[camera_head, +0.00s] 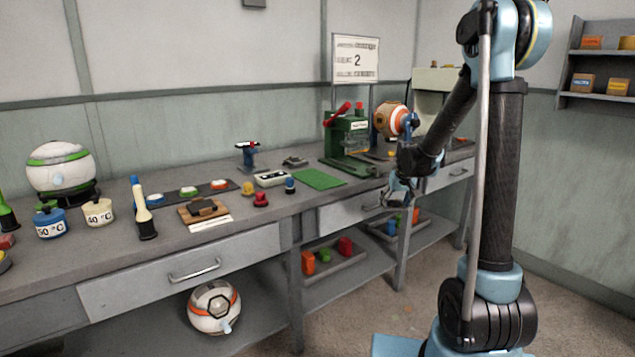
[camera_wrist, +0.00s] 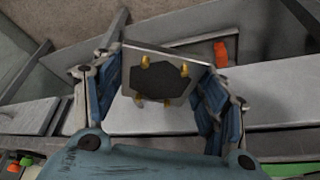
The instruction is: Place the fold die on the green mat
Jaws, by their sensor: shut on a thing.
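The fold die (camera_wrist: 135,68), a grey plate with a dark hexagonal recess and several yellow pins, is between the fingers of my gripper (camera_wrist: 163,85) in the wrist view. My gripper is shut on it. In the head view my gripper (camera_head: 399,190) hangs in front of the bench edge, near the drawers, to the right of the green mat. The die is too small there to make out clearly. The green mat (camera_head: 320,179) lies flat and bare on the bench, left of the green press.
The green press (camera_head: 347,140) with a red handle stands behind the mat. An orange-and-white ball (camera_head: 391,119) is beside it, close to my arm. Small yellow, red and blue pieces (camera_head: 262,200) and a white box (camera_head: 270,179) sit left of the mat. Open shelves with trays (camera_head: 335,264) lie below.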

